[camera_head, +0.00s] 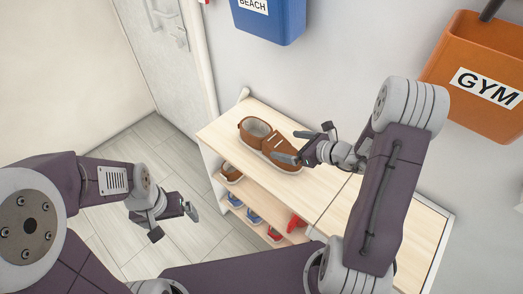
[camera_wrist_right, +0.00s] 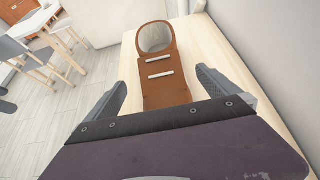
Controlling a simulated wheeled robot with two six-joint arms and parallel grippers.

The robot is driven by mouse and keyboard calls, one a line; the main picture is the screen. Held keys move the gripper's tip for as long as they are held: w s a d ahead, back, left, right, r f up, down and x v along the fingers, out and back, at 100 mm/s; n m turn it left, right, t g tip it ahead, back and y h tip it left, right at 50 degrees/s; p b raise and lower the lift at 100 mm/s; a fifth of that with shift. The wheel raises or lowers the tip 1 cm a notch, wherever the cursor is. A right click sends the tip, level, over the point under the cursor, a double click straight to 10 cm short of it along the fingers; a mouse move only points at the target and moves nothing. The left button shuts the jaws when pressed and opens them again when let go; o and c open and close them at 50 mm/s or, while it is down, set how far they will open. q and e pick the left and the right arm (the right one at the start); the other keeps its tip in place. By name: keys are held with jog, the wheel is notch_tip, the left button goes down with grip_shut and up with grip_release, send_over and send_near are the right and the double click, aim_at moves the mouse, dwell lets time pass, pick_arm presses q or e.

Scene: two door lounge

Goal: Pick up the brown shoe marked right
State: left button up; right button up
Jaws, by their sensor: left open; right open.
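A brown shoe (camera_head: 264,141) rests on the light wooden top of the shoe rack (camera_head: 222,124). In the right wrist view the shoe (camera_wrist_right: 166,83) has its opening at the far end and two pale strips across it. No readable mark shows on it. My right gripper (camera_head: 297,146) is open at the near end of the shoe, one finger to each side in the wrist view; I cannot tell whether they touch it. Another brown shoe (camera_head: 231,172) sits on the shelf below. My left gripper (camera_head: 173,222) is open and empty, over the floor left of the rack.
Blue shoes (camera_head: 253,216) and red shoes (camera_head: 296,222) are on the lower shelves. A blue BEACH bin (camera_head: 270,22) and an orange GYM bin (camera_head: 470,75) hang on the wall. A door (camera_head: 165,65) stands at the back left. The floor (camera_head: 215,245) left of the rack is clear.

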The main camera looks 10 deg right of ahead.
aim_at(275, 141)
jog(key=shift+s+a+r, duration=0.1)
jog(key=shift+s+r, duration=0.15)
jog(key=shift+s, duration=0.05)
jog(key=x, duration=0.4)
jog(key=shift+w+f, duration=0.2)
jog(key=shift+w, duration=0.2)
jog(key=x, duration=0.4)
jog(key=shift+w+a+p, duration=0.1)
jog(key=shift+p, duration=0.2)
jog(key=shift+w+a+f, duration=0.15)
jog(key=shift+w+f, duration=0.05)
jog(key=shift+w, duration=0.1)
jog(key=shift+s+r, duration=0.1)
jog(key=shift+s, duration=0.05)
jog(key=c, duration=1.6)
